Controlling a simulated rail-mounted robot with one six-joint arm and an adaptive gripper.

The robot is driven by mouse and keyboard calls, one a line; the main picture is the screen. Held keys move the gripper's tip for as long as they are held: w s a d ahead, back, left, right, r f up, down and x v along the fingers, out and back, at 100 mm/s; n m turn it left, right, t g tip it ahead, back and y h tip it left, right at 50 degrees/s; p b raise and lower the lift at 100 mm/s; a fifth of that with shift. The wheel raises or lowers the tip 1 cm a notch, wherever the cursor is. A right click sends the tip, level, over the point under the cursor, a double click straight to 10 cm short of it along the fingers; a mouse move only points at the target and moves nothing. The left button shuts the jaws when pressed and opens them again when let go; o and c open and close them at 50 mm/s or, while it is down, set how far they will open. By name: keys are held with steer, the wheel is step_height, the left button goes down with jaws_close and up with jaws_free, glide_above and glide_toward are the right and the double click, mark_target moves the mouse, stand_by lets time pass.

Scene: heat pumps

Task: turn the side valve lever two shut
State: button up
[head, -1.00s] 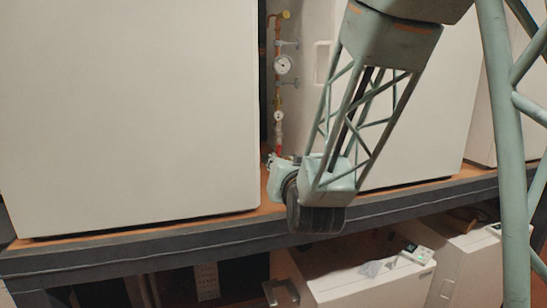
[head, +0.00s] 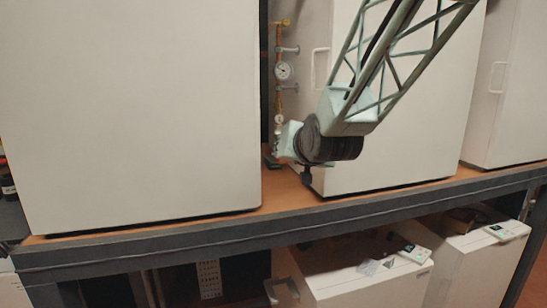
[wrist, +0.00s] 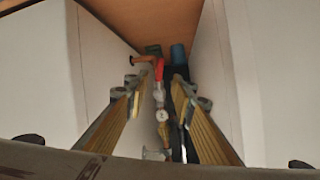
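A thin upright copper pipe with fittings (head: 279,97) stands in the gap between two tall white cabinets in the head view. It carries a round white gauge (head: 284,71) and a yellow piece (head: 283,22) at its top. In the wrist view the pipe's red section (wrist: 158,70) and gauge (wrist: 189,113) lie between my fingers. My gripper (wrist: 156,82) is open, with its two yellowish fingers apart and nothing held between them. In the head view my wrist covers the lower right of the gap. I cannot tell which fitting is side valve lever two.
White cabinet walls stand close on the left (head: 130,110) and right (head: 420,110) of the gap. The orange deck (head: 225,222) has a dark front edge. A blue object (wrist: 179,55) stands beyond the pipe. White units (head: 375,285) sit below the deck.

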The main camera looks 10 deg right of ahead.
steer(key=shift+w, duration=0.15)
steer(key=shift+x, duration=6.75)
steer(key=shift+c, duration=0.7)
jaws_close()
